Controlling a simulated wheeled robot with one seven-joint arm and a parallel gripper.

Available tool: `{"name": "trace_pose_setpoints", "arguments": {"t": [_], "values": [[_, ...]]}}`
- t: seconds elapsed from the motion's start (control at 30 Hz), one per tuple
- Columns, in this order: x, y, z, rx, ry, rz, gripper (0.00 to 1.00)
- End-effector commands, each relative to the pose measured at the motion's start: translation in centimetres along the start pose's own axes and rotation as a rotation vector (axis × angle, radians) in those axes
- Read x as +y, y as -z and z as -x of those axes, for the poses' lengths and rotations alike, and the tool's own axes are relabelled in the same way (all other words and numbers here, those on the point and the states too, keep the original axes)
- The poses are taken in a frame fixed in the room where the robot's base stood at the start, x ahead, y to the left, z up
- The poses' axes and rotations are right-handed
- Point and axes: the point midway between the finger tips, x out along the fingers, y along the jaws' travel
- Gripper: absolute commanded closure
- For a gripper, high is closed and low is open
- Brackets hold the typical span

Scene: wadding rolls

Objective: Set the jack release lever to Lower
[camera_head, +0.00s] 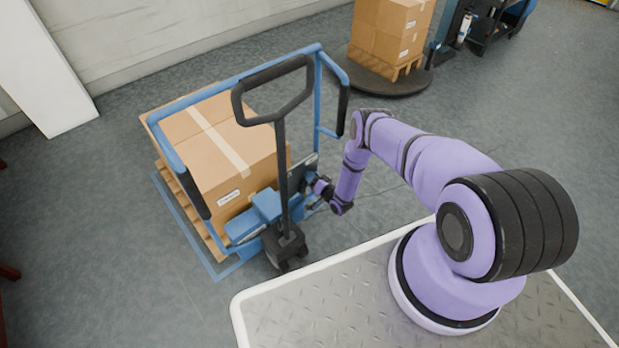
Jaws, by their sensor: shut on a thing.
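The blue pallet jack (266,206) stands left of centre with its black handle loop (276,90) upright on a dark shaft. My gripper (312,203) is low at the right side of the jack, by the dark plate beside the shaft. It is shut on a small part there, which appears to be the jack release lever. The lever is too small and too covered by my gripper and wrist to read its setting. No Lower marking is legible.
A taped cardboard box (222,150) sits on a wooden pallet (183,195) within the jack's blue rail frame (240,78). More boxes (392,30) stand on a pallet on a round dark turntable (390,82) behind. Grey floor (130,290) at the front left is clear.

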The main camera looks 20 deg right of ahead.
Motion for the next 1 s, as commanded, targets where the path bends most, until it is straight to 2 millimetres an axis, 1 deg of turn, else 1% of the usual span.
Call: {"name": "trace_pose_setpoints", "arguments": {"t": [0.23, 0.6, 0.63, 0.73, 1.0], "values": [[0.43, -0.08, 0.19, -0.002, -0.003, -0.042, 1.0], [0.52, -0.06, 0.22, -0.003, -0.005, -0.045, 1.0], [0.52, -0.06, 0.22, -0.003, -0.005, -0.045, 0.63], [0.5, -0.04, 0.2, -0.003, -0.004, -0.044, 0.4], [0.42, 0.02, 0.11, -0.001, -0.002, -0.043, 0.4]]}}
